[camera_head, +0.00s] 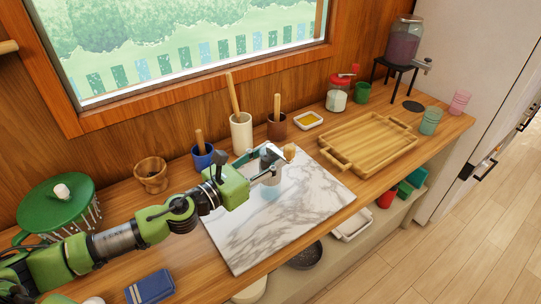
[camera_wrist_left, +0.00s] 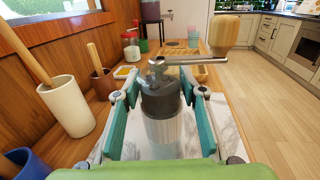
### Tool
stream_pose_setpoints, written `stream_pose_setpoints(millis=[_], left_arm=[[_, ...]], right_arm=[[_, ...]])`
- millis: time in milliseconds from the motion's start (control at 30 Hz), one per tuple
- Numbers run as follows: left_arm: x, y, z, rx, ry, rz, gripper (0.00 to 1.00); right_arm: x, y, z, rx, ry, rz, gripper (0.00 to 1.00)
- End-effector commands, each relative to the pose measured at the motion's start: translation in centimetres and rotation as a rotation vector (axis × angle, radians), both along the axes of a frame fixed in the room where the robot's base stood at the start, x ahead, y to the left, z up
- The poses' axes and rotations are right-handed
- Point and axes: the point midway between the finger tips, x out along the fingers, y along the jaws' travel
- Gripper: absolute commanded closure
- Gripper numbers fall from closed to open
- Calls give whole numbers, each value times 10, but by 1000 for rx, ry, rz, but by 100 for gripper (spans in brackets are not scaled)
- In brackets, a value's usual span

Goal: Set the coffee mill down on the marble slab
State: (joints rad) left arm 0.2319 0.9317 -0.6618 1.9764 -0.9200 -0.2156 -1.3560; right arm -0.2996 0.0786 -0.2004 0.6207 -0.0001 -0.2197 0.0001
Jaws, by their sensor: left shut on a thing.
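The coffee mill has a clear lower body, a dark grey top (camera_wrist_left: 160,98) and a metal crank with a wooden knob (camera_wrist_left: 223,35); in the head view the knob (camera_head: 289,152) points right. My left gripper (camera_head: 264,170) is shut around the mill's body, one teal finger on each side, and holds it upright. The marble slab (camera_head: 315,195) is white with grey veins and lies on the wooden counter. The mill is over the slab's back left part; I cannot tell whether its base touches. The slab (camera_wrist_left: 222,140) also shows behind the mill in the left wrist view. My right gripper is out of view.
A white crock (camera_head: 241,133), a brown pot (camera_head: 277,128) and a blue pot (camera_head: 203,158) with wooden handles stand behind the slab. A wooden tray (camera_head: 368,145) lies to its right. The slab's front and right are bare.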

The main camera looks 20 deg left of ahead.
Motion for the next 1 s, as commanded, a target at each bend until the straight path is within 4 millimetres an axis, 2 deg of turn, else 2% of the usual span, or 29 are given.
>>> stream_pose_setpoints(millis=[333,367,433,833,1000], left_arm=[[0,0,-4,0,-2,0,100],[0,0,-4,0,-2,0,60],[0,0,-4,0,-2,0,43],[-2,1,-6,0,2,0,43],[-10,5,-7,0,4,0,43]], right_arm=[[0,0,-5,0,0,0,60],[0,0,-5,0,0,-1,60],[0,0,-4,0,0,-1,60],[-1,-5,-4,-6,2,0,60],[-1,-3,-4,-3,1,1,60]])
